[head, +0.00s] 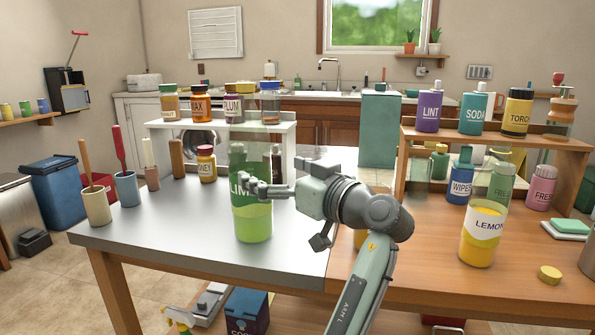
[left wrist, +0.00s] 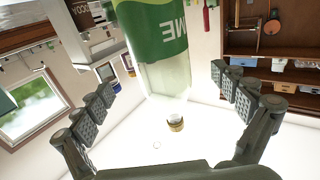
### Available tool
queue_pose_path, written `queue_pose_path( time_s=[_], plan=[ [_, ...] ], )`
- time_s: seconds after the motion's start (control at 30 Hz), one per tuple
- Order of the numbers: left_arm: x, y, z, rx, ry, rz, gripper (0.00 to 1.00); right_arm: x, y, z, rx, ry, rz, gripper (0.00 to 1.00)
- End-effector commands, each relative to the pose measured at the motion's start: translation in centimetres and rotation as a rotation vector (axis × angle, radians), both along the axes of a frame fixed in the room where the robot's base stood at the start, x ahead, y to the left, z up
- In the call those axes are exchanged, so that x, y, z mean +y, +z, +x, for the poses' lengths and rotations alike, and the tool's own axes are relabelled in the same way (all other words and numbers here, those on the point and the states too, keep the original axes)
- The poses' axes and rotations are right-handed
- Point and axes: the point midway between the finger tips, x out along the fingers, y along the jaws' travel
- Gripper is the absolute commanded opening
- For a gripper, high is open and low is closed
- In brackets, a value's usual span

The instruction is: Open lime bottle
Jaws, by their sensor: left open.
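The lime bottle (head: 252,226) stands upright on the grey part of the table, with bright green liquid low in it, a green label and a clear upper part. I cannot make out its cap clearly. My left gripper (head: 262,190) is at label height at the bottle and covers part of the label. In the left wrist view my left gripper (left wrist: 162,80) is open, and the lime bottle (left wrist: 158,35) shows between and beyond its spread fingers. I cannot tell whether they touch the bottle. My right gripper is not in view.
A lemon bottle (head: 478,245) stands at right, with a yellow cap (head: 550,275) lying beside it. A white rack (head: 290,125) with several jars is behind, and a wooden shelf (head: 560,146) with bottles is at right. Brush cups (head: 97,207) stand at left.

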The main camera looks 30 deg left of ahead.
Motion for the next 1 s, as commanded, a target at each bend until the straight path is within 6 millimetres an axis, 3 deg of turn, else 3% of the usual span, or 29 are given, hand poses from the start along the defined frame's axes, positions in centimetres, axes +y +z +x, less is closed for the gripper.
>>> queue_pose_path(
  time_s=[0.6, 0.87, 1.0],
  plan=[
    [6.7, -0.2, 2.7, 0.002, -0.004, 0.000, 0.97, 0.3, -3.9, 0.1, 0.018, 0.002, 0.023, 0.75],
    [7.1, -0.3, 2.9, 0.002, -0.005, -0.002, 0.97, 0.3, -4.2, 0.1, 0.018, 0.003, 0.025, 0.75],
    [7.1, -0.3, 2.9, 0.002, -0.005, -0.002, 0.83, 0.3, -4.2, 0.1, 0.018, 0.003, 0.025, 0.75]
  ],
)
